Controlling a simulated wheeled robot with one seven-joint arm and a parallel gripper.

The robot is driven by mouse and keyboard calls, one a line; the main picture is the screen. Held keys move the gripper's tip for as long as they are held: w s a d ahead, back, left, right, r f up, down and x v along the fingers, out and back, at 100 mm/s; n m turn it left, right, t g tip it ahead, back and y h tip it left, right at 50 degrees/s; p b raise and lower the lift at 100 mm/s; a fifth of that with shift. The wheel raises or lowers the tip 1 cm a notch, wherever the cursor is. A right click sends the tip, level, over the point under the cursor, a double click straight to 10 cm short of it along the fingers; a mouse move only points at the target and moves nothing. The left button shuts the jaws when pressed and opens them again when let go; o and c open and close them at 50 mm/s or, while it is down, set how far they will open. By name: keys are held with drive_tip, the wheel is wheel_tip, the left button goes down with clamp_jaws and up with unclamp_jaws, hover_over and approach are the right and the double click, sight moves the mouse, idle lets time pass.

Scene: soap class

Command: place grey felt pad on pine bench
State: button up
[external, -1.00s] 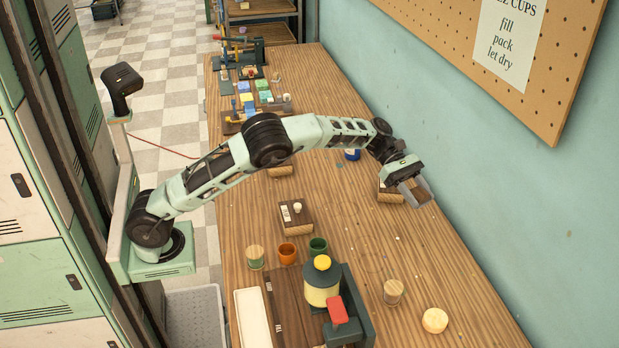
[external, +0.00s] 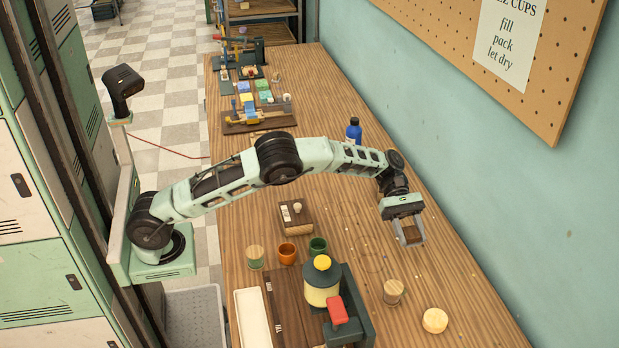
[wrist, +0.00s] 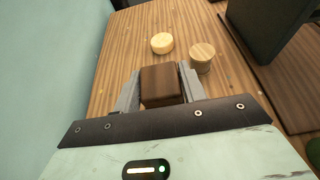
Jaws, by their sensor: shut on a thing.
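My gripper (external: 411,240) is shut on a brown block (external: 410,232), held above the right half of the long wood-grained bench (external: 345,200). I cannot make out a grey felt pad in either view; the thing in my jaws looks brown. The bench top (wrist: 125,65) also shows beyond the block in the wrist view.
A wooden cup (external: 393,291) and a pale round disc (external: 435,320) stand on the near right. A dark press with a yellow-topped jar (external: 322,281) is at the front. A labelled box (external: 296,217) and a blue bottle (external: 354,131) stand farther back. The wall borders the right.

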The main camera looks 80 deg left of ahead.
sight(403, 264)
wheel_tip(403, 264, down, 10)
drive_tip(key=shift+r, duration=0.15)
idle(0.3)
drive_tip(key=shift+f, duration=0.2)
drive_tip(key=o, duration=1)
drive_tip(key=shift+r, duration=0.1)
drive_tip(key=shift+a+r, duration=0.1)
drive_tip(key=shift+r, duration=0.1)
drive_tip(key=v, duration=1.2)
